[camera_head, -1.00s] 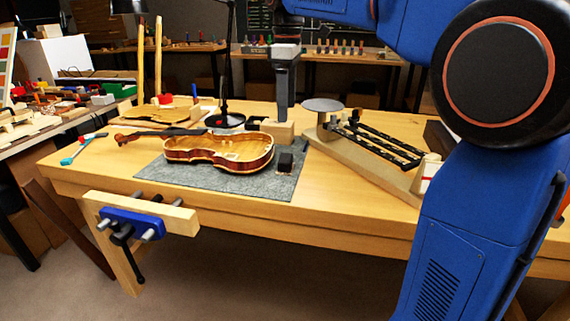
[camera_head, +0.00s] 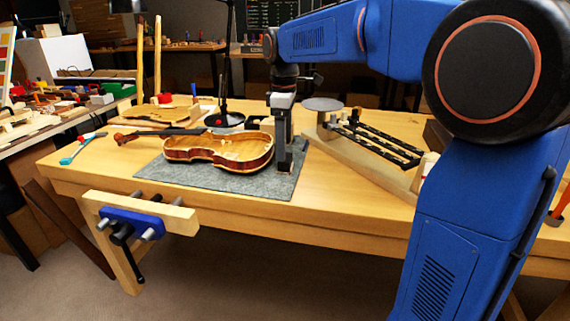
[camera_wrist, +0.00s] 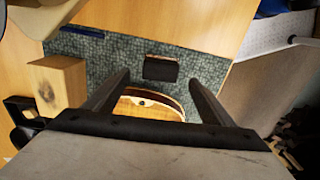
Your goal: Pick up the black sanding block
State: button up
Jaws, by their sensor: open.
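The black sanding block (camera_wrist: 161,68) lies on the grey mat (camera_wrist: 100,45) in the wrist view, ahead of my fingertips and roughly midway between them. In the head view my gripper (camera_head: 284,165) reaches down over the right part of the mat (camera_head: 205,183), right beside the violin body. It hides most or all of the block there. In the wrist view my gripper (camera_wrist: 160,80) is open, its two dark fingers apart, with nothing between them. I cannot tell its exact height above the block.
The open violin body (camera_head: 222,152) lies close left of my gripper; its edge shows in the wrist view (camera_wrist: 150,104). A wooden block (camera_wrist: 60,83) stands left in the wrist view. A wooden rack with black bars (camera_head: 375,140) is to the right.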

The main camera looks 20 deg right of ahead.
aim_at(285, 163)
jog(key=shift+d+f, duration=0.15)
jog(key=shift+f, duration=2.55)
jog(key=c, duration=1.2)
